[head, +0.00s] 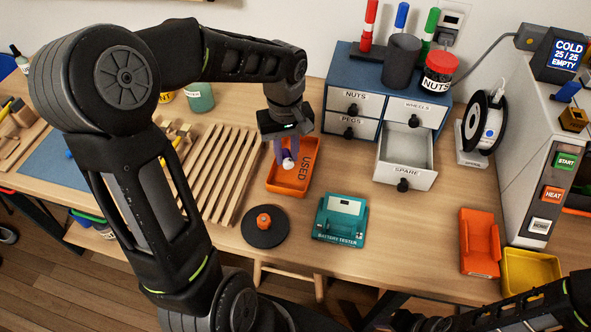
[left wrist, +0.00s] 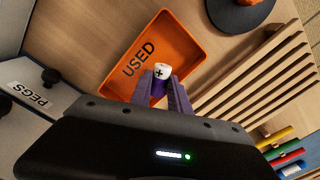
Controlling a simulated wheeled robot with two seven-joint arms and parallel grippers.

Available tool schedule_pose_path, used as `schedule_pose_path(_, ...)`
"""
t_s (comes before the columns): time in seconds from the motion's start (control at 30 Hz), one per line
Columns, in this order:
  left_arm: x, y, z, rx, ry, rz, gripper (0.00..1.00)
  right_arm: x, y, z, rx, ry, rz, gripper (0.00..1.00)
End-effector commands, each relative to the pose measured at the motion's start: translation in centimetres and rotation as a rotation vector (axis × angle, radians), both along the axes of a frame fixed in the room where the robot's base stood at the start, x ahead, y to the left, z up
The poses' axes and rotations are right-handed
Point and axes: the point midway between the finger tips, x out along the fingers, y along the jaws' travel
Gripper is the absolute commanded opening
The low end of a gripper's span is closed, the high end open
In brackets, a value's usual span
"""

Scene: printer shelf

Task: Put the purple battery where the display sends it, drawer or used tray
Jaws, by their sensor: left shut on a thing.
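My left gripper (head: 283,150) is shut on the purple battery (head: 288,163), holding it upright over the orange tray marked USED (head: 303,178). In the left wrist view, the battery (left wrist: 161,73) shows its white end with a plus sign between the purple fingers (left wrist: 160,92), against the tray (left wrist: 184,53). I cannot tell whether the battery touches the tray floor. The drawer marked SPARE (head: 408,171) is pulled open and looks empty. The teal battery tester (head: 340,218) stands in front; its display is unreadable. My right gripper is out of view.
A black round base with an orange piece (head: 264,222) sits in front of the tray. A slatted wooden rack (head: 220,165) lies left of it. An orange box (head: 479,242) and yellow tray (head: 530,272) stand right. The printer screen (head: 567,54) reads COLD 25/25 EMPTY.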

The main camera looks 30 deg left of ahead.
Motion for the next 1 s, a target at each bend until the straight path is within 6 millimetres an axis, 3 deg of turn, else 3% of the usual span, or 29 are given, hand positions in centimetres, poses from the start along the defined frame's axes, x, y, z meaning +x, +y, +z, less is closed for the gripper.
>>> schedule_pose_path(0.13, 0.0, 0.0, 0.1, 0.000, 0.000, 0.000, 0.00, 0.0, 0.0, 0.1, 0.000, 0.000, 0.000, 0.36)
schedule_pose_path(0.17, 0.0, 0.0, 0.1, 0.000, 0.000, 0.000, 0.23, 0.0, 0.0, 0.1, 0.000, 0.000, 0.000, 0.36)
schedule_pose_path(0.47, 0.0, 0.0, 0.1, 0.000, 0.000, 0.000, 0.47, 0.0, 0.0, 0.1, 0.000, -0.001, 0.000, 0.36)
schedule_pose_path(0.77, 0.0, 0.0, 0.2, 0.000, -0.001, 0.000, 0.47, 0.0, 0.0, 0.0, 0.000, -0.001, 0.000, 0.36)
schedule_pose_path(1.0, 0.1, 0.0, 2.7, 0.001, -0.005, 0.000, 0.47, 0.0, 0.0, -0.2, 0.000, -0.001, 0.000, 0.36)
